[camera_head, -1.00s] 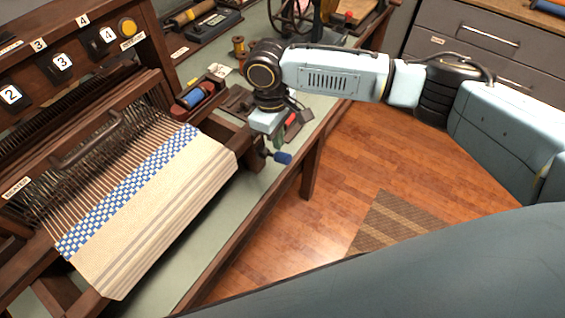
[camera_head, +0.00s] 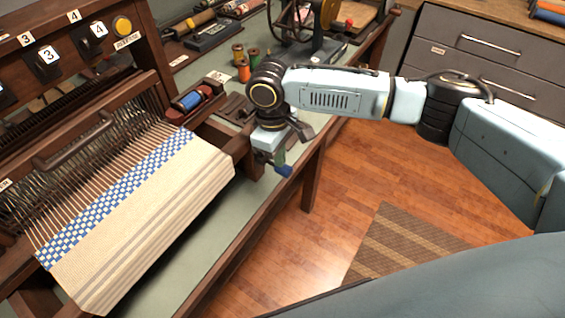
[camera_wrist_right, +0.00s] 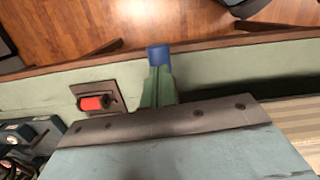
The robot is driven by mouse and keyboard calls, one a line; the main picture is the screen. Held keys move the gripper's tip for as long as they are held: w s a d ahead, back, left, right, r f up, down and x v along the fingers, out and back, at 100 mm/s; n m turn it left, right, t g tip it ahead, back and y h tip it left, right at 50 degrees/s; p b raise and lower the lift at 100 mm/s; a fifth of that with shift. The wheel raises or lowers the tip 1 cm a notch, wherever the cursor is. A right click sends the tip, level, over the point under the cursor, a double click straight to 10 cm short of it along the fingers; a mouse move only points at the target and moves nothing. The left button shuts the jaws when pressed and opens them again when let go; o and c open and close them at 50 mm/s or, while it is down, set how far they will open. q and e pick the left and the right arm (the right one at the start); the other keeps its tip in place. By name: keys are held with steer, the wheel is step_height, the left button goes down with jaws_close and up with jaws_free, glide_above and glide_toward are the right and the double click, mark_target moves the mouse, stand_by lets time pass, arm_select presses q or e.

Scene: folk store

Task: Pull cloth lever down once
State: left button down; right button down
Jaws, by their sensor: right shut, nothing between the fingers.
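The cloth lever's blue handle (camera_head: 284,170) sticks out at the loom's front right corner. In the right wrist view the blue handle (camera_wrist_right: 158,54) shows just beyond my fingertips. My right gripper (camera_head: 279,158) points down beside the handle, close to it. In the right wrist view its greenish fingers (camera_wrist_right: 158,80) are together, with nothing held between them. I cannot tell whether they touch the handle. The lever's shaft is mostly hidden by my gripper. My left gripper is not in view.
The wooden loom with striped cloth (camera_head: 150,230) fills the left. A red switch (camera_wrist_right: 95,103) on a dark plate lies near the gripper in the right wrist view. Thread spools (camera_head: 243,70) stand behind my right wrist. The wooden floor right of the bench is open, with a striped rug (camera_head: 400,245).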

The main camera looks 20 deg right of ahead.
mark_target(270, 162)
steer(key=shift+f, duration=0.75)
steer(key=shift+w+a+r+p, duration=0.3)
steer(key=shift+w+a, duration=0.2)
steer(key=shift+w+a+r+p, duration=0.3)
steer(key=shift+w+a, duration=0.3)
steer(key=shift+w, duration=0.05)
step_height(270, 162, up, 13)
steer(key=shift+w+a+r+p, duration=0.2)
steer(key=shift+w+a+p, duration=0.2)
steer(key=shift+w+p, duration=0.05)
steer(key=shift+f, duration=0.1)
